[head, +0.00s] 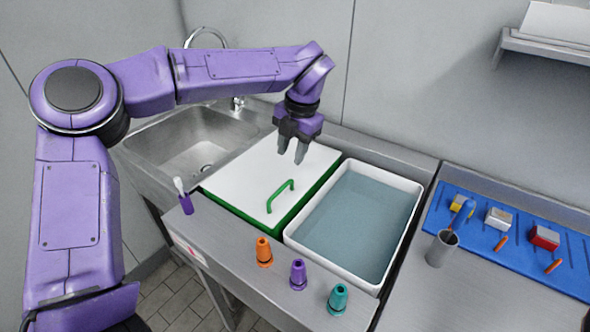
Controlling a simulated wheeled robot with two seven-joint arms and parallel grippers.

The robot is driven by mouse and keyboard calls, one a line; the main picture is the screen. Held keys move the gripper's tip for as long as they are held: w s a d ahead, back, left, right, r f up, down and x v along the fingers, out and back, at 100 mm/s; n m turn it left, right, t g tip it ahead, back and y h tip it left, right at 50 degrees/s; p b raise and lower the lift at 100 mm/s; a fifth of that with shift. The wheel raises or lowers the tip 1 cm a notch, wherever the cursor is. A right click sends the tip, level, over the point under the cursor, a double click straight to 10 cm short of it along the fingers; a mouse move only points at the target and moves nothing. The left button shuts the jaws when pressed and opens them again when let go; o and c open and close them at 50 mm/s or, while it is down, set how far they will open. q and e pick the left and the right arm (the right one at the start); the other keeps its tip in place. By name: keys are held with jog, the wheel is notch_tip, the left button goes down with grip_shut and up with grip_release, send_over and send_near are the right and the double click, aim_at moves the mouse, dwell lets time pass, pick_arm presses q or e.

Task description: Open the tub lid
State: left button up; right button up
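The tub (291,217) is green and stands between the sink and a white basin. Its white lid (247,172) lies flat on top and looks closed. A green arched handle (280,194) stands up from the lid, towards its front right. My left gripper (290,158) points down above the rear part of the lid, behind the handle and apart from it. Its two grey fingers are spread with nothing between them. My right gripper is not in the head view.
A white basin of bluish water (353,226) stands right of the tub. A steel sink (190,145) is at left. A blue mat (475,222) with small items and a grey cup (442,249) are at right.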

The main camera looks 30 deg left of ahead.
aim_at(284, 185)
pick_arm(q)
jog(key=f, duration=0.3)
jog(key=a+f+p, duration=0.1)
jog(key=f, duration=0.5)
jog(key=shift+s+a, duration=0.1)
jog(key=shift+a, duration=0.2)
jog(key=shift+s+a+f, duration=0.1)
jog(key=shift+s+f, duration=0.05)
jog(key=shift+f, duration=0.3)
grip_shut()
